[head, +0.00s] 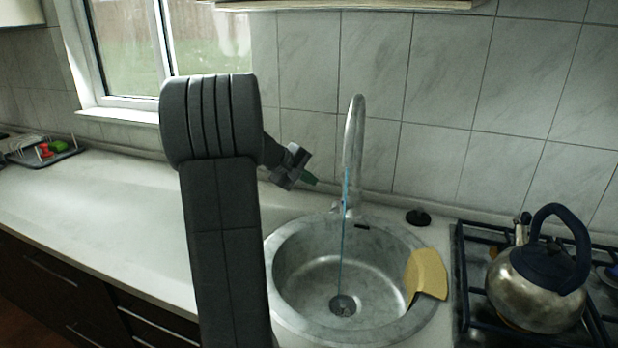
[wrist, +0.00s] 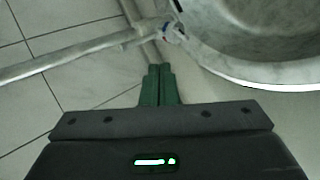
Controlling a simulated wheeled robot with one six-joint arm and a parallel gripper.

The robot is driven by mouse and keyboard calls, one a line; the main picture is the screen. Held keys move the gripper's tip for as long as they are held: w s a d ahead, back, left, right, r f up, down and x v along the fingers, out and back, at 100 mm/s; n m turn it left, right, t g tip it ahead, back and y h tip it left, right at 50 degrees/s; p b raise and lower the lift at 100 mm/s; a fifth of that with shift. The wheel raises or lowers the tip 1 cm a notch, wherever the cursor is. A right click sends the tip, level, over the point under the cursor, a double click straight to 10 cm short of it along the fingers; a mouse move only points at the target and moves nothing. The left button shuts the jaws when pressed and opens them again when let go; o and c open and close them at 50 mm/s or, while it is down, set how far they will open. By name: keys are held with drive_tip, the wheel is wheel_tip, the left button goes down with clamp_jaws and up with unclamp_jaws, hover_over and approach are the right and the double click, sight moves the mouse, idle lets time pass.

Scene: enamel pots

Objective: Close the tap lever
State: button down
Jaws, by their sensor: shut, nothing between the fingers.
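The grey tap (head: 354,130) stands at the back of the sink, and a thin blue stream of water (head: 341,250) runs from it down to the drain. In the wrist view the tap (wrist: 85,55) crosses the upper left. Small red and blue marks show at its base, where the lever is hard to make out. My gripper (head: 313,181) is left of the tap, above the sink's back left rim. In the wrist view its green fingers (wrist: 158,72) are together and empty, pointing toward the tap base, with a visible gap between.
The round grey sink (head: 290,305) has a yellow cloth (head: 428,274) over its right rim. A black plug (head: 418,217) lies behind it. A kettle (head: 535,290) stands on the hob at right. The counter (head: 100,220) at left is mostly clear, with a dish tray (head: 45,155) far left.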

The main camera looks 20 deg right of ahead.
sight(343, 187)
drive_tip(key=w+d+f, duration=0.1)
drive_tip(key=d, duration=0.1)
drive_tip(key=w+d+f+p, duration=0.1)
drive_tip(key=d, duration=0.2)
drive_tip(key=d+f, duration=0.1)
drive_tip(key=d, duration=0.2)
drive_tip(key=shift+w+d+f+p, duration=0.1)
drive_tip(key=shift+w+f+p, duration=0.2)
drive_tip(key=shift+w+p, duration=0.1)
drive_tip(key=shift+w+d+r+b, duration=0.15)
drive_tip(key=shift+d+b, duration=0.15)
drive_tip(key=shift+d, duration=0.15)
drive_tip(key=shift+w+d+b, duration=0.1)
drive_tip(key=shift+d+b, duration=0.2)
drive_tip(key=shift+d, duration=0.15)
drive_tip(key=shift+r, duration=0.35)
drive_tip(key=shift+a+f+b, duration=0.1)
drive_tip(key=shift+b, duration=0.2)
